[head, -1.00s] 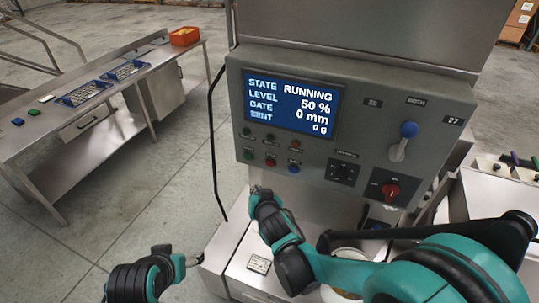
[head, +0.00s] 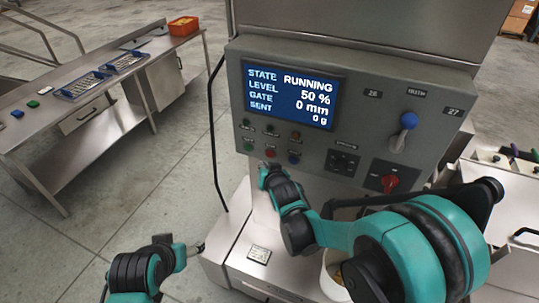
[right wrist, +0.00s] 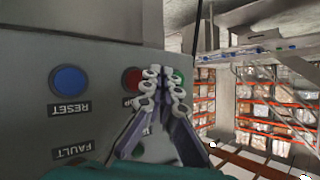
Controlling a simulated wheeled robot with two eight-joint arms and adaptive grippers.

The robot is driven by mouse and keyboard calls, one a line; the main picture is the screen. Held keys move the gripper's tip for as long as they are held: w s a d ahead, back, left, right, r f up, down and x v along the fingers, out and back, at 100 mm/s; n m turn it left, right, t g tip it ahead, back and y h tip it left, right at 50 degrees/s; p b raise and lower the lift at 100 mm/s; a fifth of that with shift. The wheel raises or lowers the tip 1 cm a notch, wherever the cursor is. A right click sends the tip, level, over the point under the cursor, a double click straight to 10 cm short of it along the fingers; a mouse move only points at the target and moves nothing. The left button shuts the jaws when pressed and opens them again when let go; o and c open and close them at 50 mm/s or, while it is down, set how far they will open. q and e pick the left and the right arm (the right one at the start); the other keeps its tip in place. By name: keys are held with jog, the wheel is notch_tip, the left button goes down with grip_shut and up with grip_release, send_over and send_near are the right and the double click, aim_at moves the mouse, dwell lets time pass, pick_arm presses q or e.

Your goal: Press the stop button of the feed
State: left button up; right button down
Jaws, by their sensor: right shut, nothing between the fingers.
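The red stop button (head: 270,152) sits in the lower button row of the grey control panel (head: 450,120), between a green and a blue button. It also shows in the right wrist view (right wrist: 130,79), partly covered by my fingers, with its label partly hidden. My right gripper (head: 264,165) is shut and empty just below the red button. In the right wrist view its fingertips (right wrist: 160,72) are between the red button and the green button (right wrist: 179,75); I cannot tell whether they touch the panel. My left gripper (head: 198,248) is low at left, away from the panel; its jaws are too small to read.
The screen (head: 290,96) reads RUNNING, level 50 %, gate 0 mm, sent 0 g. A blue RESET button (right wrist: 70,80) is beside the red one. A blue-knobbed lever (head: 403,130) and red rotary switch (head: 389,182) are at right. A bench (head: 150,95) stands at left.

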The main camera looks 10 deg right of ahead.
aim_at(265, 155)
jog(key=shift+w+d, duration=0.25)
jog(key=shift+w, duration=0.25)
jog(key=shift+w+d, duration=0.25)
jog(key=shift+w, duration=0.25)
dwell(0.8)
jog(key=shift+w+d+b, duration=0.2)
jog(key=shift+w+b, duration=0.1)
jog(key=shift+w, duration=0.05)
jog(key=shift+w+d, duration=0.2)
jog(key=shift+w, duration=0.15)
dwell(0.7)
jog(key=shift+s, duration=0.1)
jog(key=shift+s+a, duration=0.4)
jog(key=shift+s, duration=0.25)
jog(key=shift+s+a+b, duration=0.1)
jog(key=shift+s+a, duration=0.3)
jog(key=shift+s, duration=0.35)
jog(key=shift+s+a+b, duration=0.1)
jog(key=shift+s+a, duration=0.3)
jog(key=shift+s, duration=0.3)
jog(key=shift+s+a+b, duration=0.1)
jog(key=shift+s+a, duration=0.3)
jog(key=shift+s, duration=0.35)
